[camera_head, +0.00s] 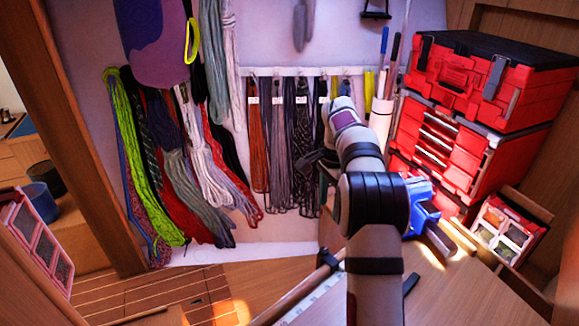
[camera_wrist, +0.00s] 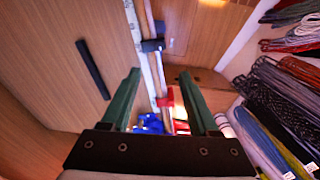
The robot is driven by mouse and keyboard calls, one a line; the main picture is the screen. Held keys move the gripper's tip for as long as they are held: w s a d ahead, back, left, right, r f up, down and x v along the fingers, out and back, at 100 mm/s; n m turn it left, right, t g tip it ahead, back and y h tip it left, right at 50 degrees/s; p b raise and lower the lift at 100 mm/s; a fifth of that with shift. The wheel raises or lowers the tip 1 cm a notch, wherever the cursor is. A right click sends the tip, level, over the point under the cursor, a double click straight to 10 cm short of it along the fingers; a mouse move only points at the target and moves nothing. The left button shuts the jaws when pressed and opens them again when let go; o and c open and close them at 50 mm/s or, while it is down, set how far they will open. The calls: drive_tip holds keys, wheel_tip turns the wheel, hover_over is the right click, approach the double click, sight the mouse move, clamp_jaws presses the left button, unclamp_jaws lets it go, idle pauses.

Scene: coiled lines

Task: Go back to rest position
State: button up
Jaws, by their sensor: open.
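My gripper (camera_wrist: 159,74) is open, with its two green fingers apart and nothing visible held between them. In the head view my arm rises from the bottom, and the dark gripper (camera_head: 316,160) is at its far end, in front of the hanging lines. Part of the gripper is hard to make out there against the dark coils. The wrist view looks over a wooden work surface (camera_wrist: 50,50), with coiled lines (camera_wrist: 285,95) to the right of the fingers.
Coiled lines (camera_head: 205,165) hang along the wall. A blue vise (camera_head: 422,205) stands right of my arm, near stacked red toolboxes (camera_head: 455,140). A black bar (camera_wrist: 93,70) lies on the wood. The floor (camera_head: 165,295) at lower left looks mostly clear.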

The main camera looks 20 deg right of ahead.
drive_tip(key=s+a+r+n, duration=0.4)
drive_tip(key=s+a+r, duration=0.25)
drive_tip(key=a, duration=0.45)
drive_tip(key=s+a+f+n, duration=0.1)
drive_tip(key=s+a, duration=0.3)
drive_tip(key=s, duration=0.5)
drive_tip(key=s+a+f+n+y, duration=0.1)
drive_tip(key=s+a+n, duration=0.3)
drive_tip(key=s, duration=0.5)
drive_tip(key=s+a+f+n, duration=0.3)
drive_tip(key=s+a, duration=0.3)
drive_tip(key=s, duration=0.3)
drive_tip(key=shift+y, duration=0.4)
drive_tip(key=shift+a, duration=0.1)
